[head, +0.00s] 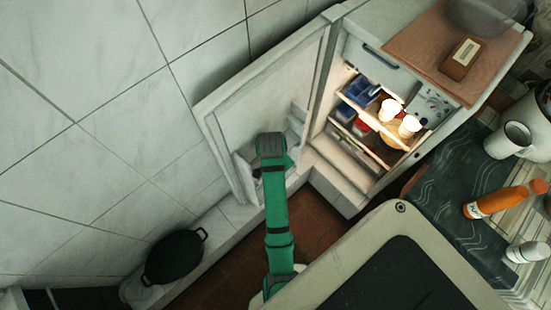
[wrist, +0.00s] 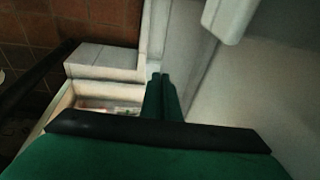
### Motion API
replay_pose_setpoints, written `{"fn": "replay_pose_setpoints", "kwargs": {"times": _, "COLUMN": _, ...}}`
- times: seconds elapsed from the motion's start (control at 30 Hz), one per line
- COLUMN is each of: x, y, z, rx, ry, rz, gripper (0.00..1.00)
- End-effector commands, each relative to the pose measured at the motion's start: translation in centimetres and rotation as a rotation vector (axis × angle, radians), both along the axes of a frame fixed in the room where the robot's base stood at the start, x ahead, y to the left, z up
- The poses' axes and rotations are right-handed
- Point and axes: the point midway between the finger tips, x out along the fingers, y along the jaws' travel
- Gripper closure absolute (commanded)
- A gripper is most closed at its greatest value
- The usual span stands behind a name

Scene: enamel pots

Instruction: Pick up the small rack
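I cannot surely pick out a small rack. A pale open-topped door bin (wrist: 72,98) with something light and reddish inside shows in the wrist view, left of my gripper (wrist: 160,77). In the head view a pale bin edge (head: 246,164) shows on the open fridge door, partly hidden by my green arm. My gripper's two green fingers are together, pointing along the pale door, with nothing visible between them. In the head view the arm's dark end lies over the door's lower part; the fingertips are hidden there.
The open fridge (head: 340,150) is lit inside, holding blue and red items and white containers. Its door (head: 265,85) stands open toward the tiled wall. A black pot (head: 174,257) sits on the low ledge. A counter (head: 440,200) with an orange bottle (head: 495,203) is at right.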

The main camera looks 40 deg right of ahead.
Motion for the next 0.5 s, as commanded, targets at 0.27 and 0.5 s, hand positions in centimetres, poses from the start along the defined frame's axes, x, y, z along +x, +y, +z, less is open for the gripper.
{"fn": "replay_pose_setpoints", "kwargs": {"times": 0.27, "x": -2.5, "y": -0.4, "z": 1.8, "rx": -0.002, "ry": 0.0, "rz": -0.003, "gripper": 1.0}}
{"fn": "replay_pose_setpoints", "kwargs": {"times": 0.5, "x": -6.1, "y": -0.9, "z": 3.7, "rx": -0.001, "ry": 0.001, "rz": -0.001, "gripper": 1.0}}
